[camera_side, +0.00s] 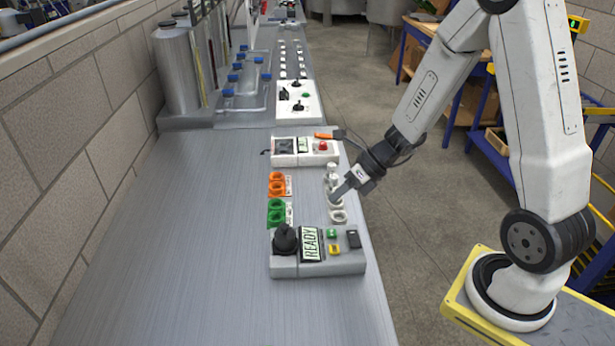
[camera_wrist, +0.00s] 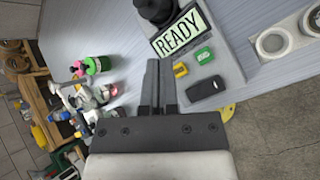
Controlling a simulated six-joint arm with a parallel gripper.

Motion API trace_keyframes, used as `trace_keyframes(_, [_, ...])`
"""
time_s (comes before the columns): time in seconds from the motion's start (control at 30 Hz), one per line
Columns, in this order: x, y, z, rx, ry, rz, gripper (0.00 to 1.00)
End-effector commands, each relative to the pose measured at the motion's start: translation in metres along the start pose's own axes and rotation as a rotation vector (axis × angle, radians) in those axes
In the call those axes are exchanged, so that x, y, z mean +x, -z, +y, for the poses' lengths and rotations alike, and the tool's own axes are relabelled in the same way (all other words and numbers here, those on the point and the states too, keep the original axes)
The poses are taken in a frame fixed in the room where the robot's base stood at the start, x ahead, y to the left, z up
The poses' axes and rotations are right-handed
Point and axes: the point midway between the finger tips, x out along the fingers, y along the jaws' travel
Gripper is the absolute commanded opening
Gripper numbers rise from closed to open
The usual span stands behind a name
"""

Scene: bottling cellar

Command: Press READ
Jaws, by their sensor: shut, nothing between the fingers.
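A grey instrument box (camera_side: 318,268) stands at the near end of the bench, with a black knob (camera_side: 286,241) and a lit screen (camera_side: 311,244) that says READY. To the right of the screen are a green button (camera_side: 332,234), a yellow button (camera_side: 334,249) and a black part (camera_side: 353,239). No label READ is legible on them. In the wrist view the yellow button (camera_wrist: 180,69) and green button (camera_wrist: 203,55) lie just right of my shut, empty gripper (camera_wrist: 157,62). In the side view my gripper (camera_side: 338,194) is beyond the box, over white rings, apart from the buttons.
Orange rings (camera_side: 277,184), green rings (camera_side: 276,211) and white rings (camera_side: 338,216) sit behind the box. A second device (camera_side: 287,155) with a red button and a white panel (camera_side: 294,110) stand farther back. The bench's left and front are clear.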

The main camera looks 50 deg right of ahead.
Motion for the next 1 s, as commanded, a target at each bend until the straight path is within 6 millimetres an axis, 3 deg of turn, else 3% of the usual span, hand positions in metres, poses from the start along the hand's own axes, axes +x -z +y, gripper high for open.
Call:
trace_keyframes(0.67, [0.002,-0.001,-0.005,0.047,0.000,-0.019,0.00])
trace_keyframes(1.0, [0.020,0.012,-0.017,0.049,-0.001,-0.017,0.00])
